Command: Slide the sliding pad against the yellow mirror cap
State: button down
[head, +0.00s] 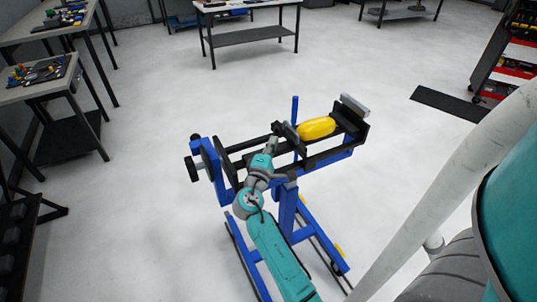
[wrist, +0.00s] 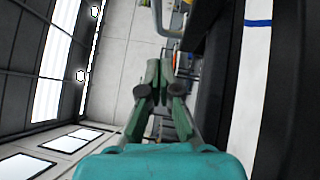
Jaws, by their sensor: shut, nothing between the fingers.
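The yellow mirror cap (head: 317,128) lies on the black rails of a blue stand, toward the right end. A dark upright plate, seemingly the sliding pad (head: 290,132), stands just left of the cap. I cannot tell whether they touch. My gripper (head: 272,143) is at the left side of that plate, low over the rails. In the wrist view my gripper (wrist: 158,68) has its fingertips together with nothing between them. A dark surface (wrist: 215,90) runs close along its right side. The cap is not recognisable in the wrist view.
The blue stand (head: 286,207) has a black end plate (head: 352,120) right of the cap and a black knob (head: 192,170) at its left end. Workbenches (head: 250,38) stand at the back and left. A tool cart (head: 510,60) stands at the right. The floor around the stand is mostly clear.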

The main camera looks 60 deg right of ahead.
aim_at(294, 132)
jog(key=shift+s+d+r, duration=0.15)
jog(key=shift+s+d, duration=0.15)
jog(key=shift+d, duration=0.45)
jog(key=shift+s+d+r, duration=0.2)
jog(key=shift+s+d, duration=0.05)
jog(key=shift+d, duration=0.55)
jog(key=shift+s+d+r, duration=0.15)
jog(key=shift+s+d, duration=0.15)
jog(key=shift+d, duration=0.45)
jog(key=shift+s+d, duration=0.5)
jog(key=shift+d, duration=0.25)
jog(key=shift+s+d, duration=0.45)
jog(key=shift+d, duration=0.25)
